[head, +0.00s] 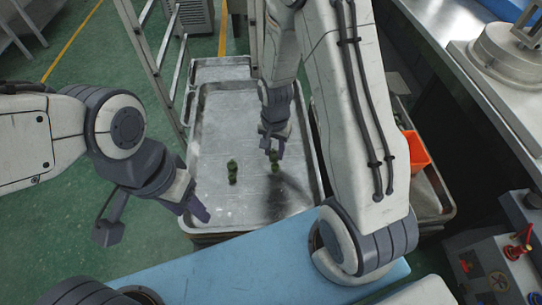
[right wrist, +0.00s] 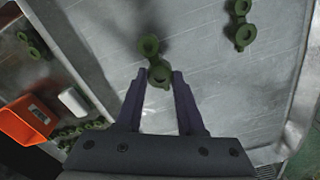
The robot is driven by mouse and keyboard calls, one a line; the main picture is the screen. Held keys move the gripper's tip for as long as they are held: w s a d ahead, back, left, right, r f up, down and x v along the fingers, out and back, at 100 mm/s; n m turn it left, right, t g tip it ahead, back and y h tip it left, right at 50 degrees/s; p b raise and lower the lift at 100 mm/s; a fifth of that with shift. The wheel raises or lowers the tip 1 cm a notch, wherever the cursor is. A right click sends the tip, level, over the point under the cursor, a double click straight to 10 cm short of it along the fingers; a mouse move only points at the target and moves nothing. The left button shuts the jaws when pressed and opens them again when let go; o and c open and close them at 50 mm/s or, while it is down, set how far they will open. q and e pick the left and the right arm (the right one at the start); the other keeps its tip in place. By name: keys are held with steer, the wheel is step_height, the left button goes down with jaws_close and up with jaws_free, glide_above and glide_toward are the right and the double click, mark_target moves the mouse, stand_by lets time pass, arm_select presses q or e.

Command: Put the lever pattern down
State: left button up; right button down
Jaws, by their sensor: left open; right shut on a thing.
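A green lever pattern (head: 275,162) is between the fingers of my right gripper (head: 273,146), over the metal tray (head: 222,112). In the right wrist view the lever pattern (right wrist: 150,47) shows two ring-like ends and sits at the fingertips. My right gripper (right wrist: 160,82) is shut on it. I cannot tell whether it touches the tray. My left gripper (head: 196,207) is open and empty near the tray's front left corner.
An orange bin (head: 416,150) sits right of the tray, with several more green patterns (right wrist: 85,131) near it. A blue surface (head: 240,268) is in front. A control box with a red lever (head: 517,250) is at right. Much of the tray is bare.

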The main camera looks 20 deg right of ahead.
mark_target(271, 159)
steer(key=shift+w+a+f, duration=0.2)
steer(key=shift+a, duration=0.15)
steer(key=shift+f, duration=2.05)
steer(key=shift+f, duration=0.2)
steer(key=c, duration=0.5)
jaws_free()
steer(key=shift+r, duration=0.15)
